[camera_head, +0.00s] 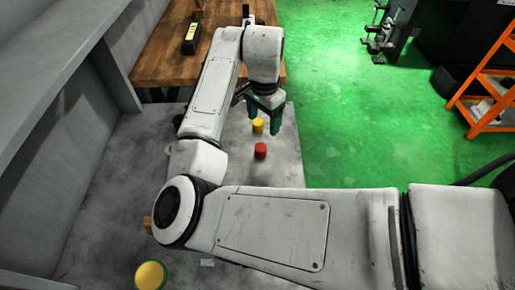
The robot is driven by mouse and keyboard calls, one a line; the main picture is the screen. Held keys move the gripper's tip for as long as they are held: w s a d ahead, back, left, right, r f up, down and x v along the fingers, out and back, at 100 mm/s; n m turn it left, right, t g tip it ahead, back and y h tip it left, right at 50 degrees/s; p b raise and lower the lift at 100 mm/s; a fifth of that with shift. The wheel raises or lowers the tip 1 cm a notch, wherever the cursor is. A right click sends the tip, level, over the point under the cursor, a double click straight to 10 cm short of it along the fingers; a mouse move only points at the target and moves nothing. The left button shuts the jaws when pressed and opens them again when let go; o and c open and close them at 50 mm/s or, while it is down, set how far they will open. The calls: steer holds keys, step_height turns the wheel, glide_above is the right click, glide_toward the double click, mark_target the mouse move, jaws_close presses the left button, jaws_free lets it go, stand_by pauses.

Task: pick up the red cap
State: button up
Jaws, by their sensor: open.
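The red cap (260,151) is a small round piece standing on the grey surface, a little right of the picture's middle. My gripper (265,120) has teal fingertips and points downward. It is open, behind and slightly above the red cap in the picture, and apart from it. A small yellow cap (258,126) stands between the fingers in this view, just behind the red cap. I cannot tell whether the fingers touch the yellow piece or how high they are above the surface.
A larger round yellow-topped piece (151,275) stands at the bottom left. A wooden table (165,58) with a black-and-yellow device (191,38) stands behind. A grey wall ledge (50,75) rises at left. Green floor (345,130) and an orange rack (480,105) are at right.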

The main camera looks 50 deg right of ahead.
mark_target(261, 147)
steer(key=f, duration=0.7)
steer(key=f+p, duration=0.1)
steer(key=f, duration=0.3)
steer(key=shift+w+a, duration=0.1)
steer(key=shift+a, duration=0.3)
steer(key=c, duration=1.1)
steer(key=shift+r, duration=0.15)
